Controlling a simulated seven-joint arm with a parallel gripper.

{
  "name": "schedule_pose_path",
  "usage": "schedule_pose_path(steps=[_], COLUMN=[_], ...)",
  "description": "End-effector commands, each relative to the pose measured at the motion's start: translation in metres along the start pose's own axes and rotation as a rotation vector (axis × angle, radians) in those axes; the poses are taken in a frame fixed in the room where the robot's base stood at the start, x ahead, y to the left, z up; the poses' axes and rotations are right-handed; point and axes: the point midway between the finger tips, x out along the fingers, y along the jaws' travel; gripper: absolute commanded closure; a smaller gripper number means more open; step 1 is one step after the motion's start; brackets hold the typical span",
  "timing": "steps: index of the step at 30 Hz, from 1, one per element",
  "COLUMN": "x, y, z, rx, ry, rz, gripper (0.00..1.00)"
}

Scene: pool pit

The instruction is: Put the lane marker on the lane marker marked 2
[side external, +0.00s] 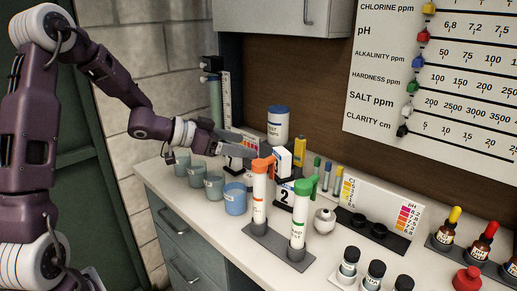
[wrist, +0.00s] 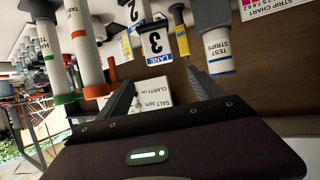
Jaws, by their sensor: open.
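A white lane marker (side external: 283,160) with a blue top band stands upright, apparently on the dark top of the lane marker marked 2 (side external: 285,195). In the upside-down wrist view the upper marker (wrist: 154,42) reads 3 and LANE, and the marker with a 2 (wrist: 133,12) is against its dark base. My gripper (side external: 256,152) reaches in from the left at the upper marker's height. In the wrist view my gripper (wrist: 161,78) is open, its fingers apart and empty, with the 3 marker beyond the tips. Whether a finger touches it I cannot tell.
Two upright tubes with an orange cap (side external: 262,165) and a green cap (side external: 303,188) stand close in front. Blue-grey cups (side external: 235,198) line the counter at left. A test strips jar (side external: 278,124) stands behind. A white ball-like item (side external: 324,220) lies to the right.

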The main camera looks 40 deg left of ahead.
Motion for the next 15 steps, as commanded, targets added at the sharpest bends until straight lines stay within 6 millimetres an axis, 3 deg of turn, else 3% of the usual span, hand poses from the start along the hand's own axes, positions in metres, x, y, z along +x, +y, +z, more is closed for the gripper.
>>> schedule_pose_path(steps=[8, 11, 14, 15], x=[-0.011, -0.017, -0.053, -0.078], y=[0.001, 0.0, 0.008, 0.019], z=[-0.002, -0.016, -0.035, -0.038], rx=[0.009, 0.068, 0.117, 0.108], ry=[-0.008, -0.072, -0.193, -0.248], rz=[-0.015, -0.145, -0.386, -0.473], gripper=[0.24, 0.24, 0.24, 0.24])
